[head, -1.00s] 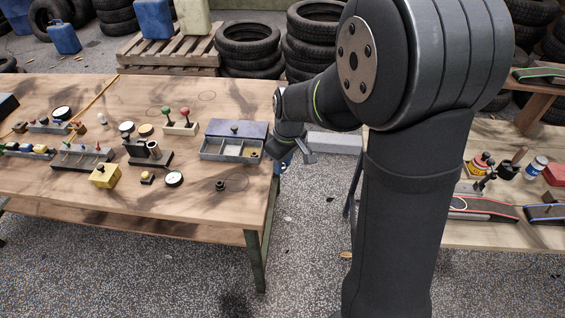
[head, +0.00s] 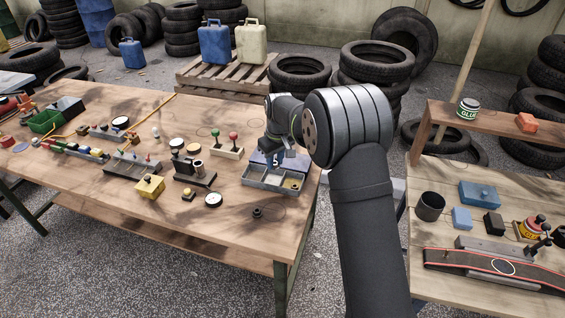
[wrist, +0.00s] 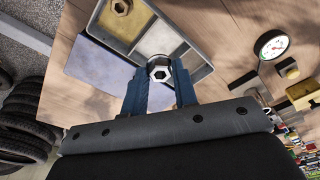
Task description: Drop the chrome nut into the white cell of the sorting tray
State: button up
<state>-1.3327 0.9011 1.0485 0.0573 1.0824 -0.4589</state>
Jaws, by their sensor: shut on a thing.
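The sorting tray (head: 257,182) stands near the right end of the left workbench. Its cells also show in the wrist view: a yellowish one with a brass nut (wrist: 120,7) in it, a pale whitish one (wrist: 160,37) in the middle and a grey one (wrist: 191,63). My gripper (wrist: 159,80) is shut on the chrome nut (wrist: 159,72), which sits between the blue fingertips. In the head view, my gripper (head: 276,157) is over the tray's back side, by the blue-grey panel; the nut cannot be made out there. In the wrist view, the nut overlaps the tray's near edge.
A dark nut-like part (head: 257,212) lies on the bench in front of the tray. A holder with red and green knobs (head: 227,150) stands left of the tray. A round gauge (head: 213,200) and yellow block (head: 149,187) lie farther left. Bare wood surrounds the tray's front.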

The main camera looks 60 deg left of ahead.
aim_at(276, 168)
jog(key=shift+f, duration=2.75)
jog(key=o, duration=1.1)
jog(key=shift+c, duration=0.2)
notch_tip(276, 168, up, 17)
jog(key=d, duration=0.2)
jog(key=shift+w+r, duration=0.15)
jog(key=shift+w, duration=0.05)
jog(key=shift+d, duration=0.1)
